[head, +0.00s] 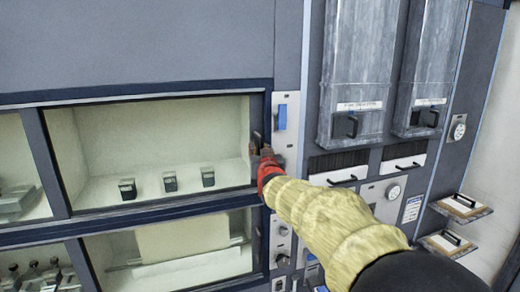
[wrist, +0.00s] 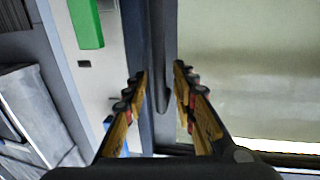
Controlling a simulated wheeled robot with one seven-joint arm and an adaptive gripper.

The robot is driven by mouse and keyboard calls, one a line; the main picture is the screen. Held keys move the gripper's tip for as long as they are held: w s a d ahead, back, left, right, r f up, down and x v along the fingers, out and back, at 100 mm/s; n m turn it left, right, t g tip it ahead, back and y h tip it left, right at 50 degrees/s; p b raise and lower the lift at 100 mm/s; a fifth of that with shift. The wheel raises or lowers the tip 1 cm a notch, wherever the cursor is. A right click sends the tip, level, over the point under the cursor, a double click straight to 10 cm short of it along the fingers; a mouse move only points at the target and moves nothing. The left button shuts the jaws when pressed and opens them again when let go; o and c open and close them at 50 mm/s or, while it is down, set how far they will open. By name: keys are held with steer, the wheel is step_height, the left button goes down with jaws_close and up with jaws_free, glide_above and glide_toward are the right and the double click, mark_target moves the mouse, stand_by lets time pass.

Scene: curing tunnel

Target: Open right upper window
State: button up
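The right upper window (head: 160,140) is a wide pane in a dark blue frame on the cabinet. Small dark blocks show behind it, and I see no clear gap at its edges. My gripper (head: 262,152) is at the window's right edge. In the wrist view my gripper (wrist: 160,90) is open, with one finger on each side of a dark upright handle (wrist: 162,55). The handle lies between the fingertips, and I see a gap to each of them. In the head view the fingers partly hide the handle.
A panel strip with a blue switch (head: 282,117) stands just right of the window. Grey cabinets with black handles (head: 345,124) are farther right. Small trays (head: 463,206) jut out at the far right. Another window (head: 170,250) lies below.

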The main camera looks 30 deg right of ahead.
steer(key=shift+c, duration=0.4)
jaws_close()
stand_by(0.4)
